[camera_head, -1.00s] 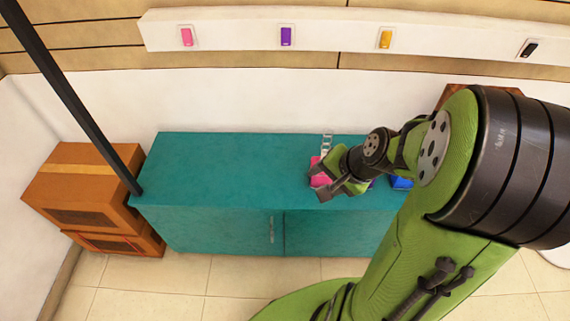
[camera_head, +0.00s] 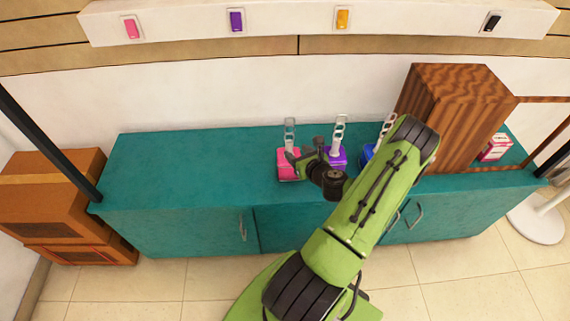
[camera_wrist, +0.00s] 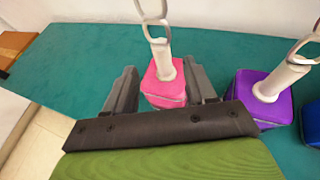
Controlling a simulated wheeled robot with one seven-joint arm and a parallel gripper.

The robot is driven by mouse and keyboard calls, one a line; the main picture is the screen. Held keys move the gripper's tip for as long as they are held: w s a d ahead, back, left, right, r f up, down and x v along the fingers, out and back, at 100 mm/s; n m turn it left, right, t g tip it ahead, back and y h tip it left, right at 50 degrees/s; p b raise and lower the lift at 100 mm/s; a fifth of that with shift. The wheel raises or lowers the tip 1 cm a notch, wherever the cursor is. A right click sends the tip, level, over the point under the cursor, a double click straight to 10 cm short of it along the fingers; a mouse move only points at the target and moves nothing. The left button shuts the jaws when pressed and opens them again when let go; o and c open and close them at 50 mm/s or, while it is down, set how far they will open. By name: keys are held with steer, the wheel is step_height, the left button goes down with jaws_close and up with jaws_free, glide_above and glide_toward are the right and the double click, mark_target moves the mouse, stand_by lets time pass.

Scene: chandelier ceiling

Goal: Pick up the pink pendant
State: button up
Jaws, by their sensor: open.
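The pink pendant (camera_head: 289,165) has a pink block base with a pale chain rising from it, and stands upright on the teal cabinet (camera_head: 190,170). In the wrist view the pink pendant (camera_wrist: 164,84) stands between the two dark fingers. My gripper (camera_head: 297,157) is open and close to the pink block in the head view. In the wrist view my gripper (camera_wrist: 165,92) has one finger on each side of the block, with a gap visible on the left. I cannot tell whether the right finger touches it.
A purple pendant (camera_head: 337,157) stands close on the right, also in the wrist view (camera_wrist: 262,95). A blue pendant (camera_head: 367,154) is beyond it, partly behind my arm. A brown wooden box (camera_head: 455,115) and a pink-white box (camera_head: 495,148) are farther right. The cabinet's left top is clear.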

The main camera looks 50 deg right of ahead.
mark_target(287, 142)
steer(key=b+x, duration=0.1)
steer(key=x, duration=0.8)
steer(key=shift+w+d, duration=0.15)
steer(key=shift+d, duration=0.05)
jaws_close()
steer(key=shift+r, duration=0.1)
stand_by(0.8)
